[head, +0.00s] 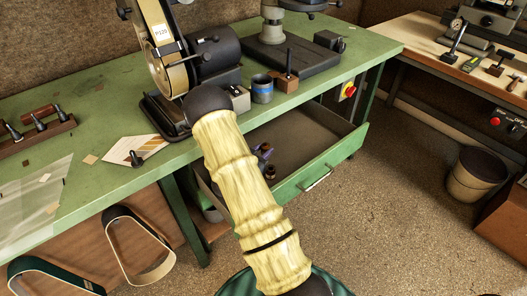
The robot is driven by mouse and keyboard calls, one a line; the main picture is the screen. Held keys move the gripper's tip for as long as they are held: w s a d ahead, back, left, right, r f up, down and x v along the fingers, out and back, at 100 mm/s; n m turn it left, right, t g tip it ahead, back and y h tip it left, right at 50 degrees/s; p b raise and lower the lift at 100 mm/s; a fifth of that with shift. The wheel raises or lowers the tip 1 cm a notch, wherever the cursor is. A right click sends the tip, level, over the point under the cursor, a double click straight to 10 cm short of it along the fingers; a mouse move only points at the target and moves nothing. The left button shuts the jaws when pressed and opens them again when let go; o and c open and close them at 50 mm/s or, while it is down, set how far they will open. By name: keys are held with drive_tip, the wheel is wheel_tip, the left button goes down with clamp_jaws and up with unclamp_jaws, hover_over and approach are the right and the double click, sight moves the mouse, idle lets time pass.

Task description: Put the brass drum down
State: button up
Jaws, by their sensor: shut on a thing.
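I cannot make out my gripper in the head view; my own pale yellow arm runs up the middle of the picture and covers part of the bench and the open drawer. No brass drum can be told for certain. Small dark and brass-coloured pieces (269,172) show in the drawer (318,140), just right of my arm. They are too small and too much covered to name. Whether anything is held cannot be seen.
The green bench (100,192) carries a belt grinder (170,75), a blue-grey cup (262,89), a wooden block with a tool (288,82) and a tool rack (38,130). The drawer juts out over the floor. A bin (474,180) stands at the right. Belts hang at lower left.

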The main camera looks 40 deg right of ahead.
drive_tip(key=shift+w+f, duration=0.1)
drive_tip(key=shift+a+f, duration=0.2)
drive_tip(key=shift+d+f+b, duration=0.1)
drive_tip(key=shift+f+b, duration=0.15)
drive_tip(key=shift+b, duration=0.25)
drive_tip(key=o, duration=1.1)
drive_tip(key=shift+s+f, duration=0.15)
drive_tip(key=shift+s, duration=0.1)
drive_tip(key=shift+c, duration=0.2)
drive_tip(key=shift+w+r+p, duration=0.1)
drive_tip(key=shift+r+p, duration=0.5)
drive_tip(key=shift+r, duration=0.05)
drive_tip(key=v, duration=0.7)
drive_tip(key=shift+a, duration=0.2)
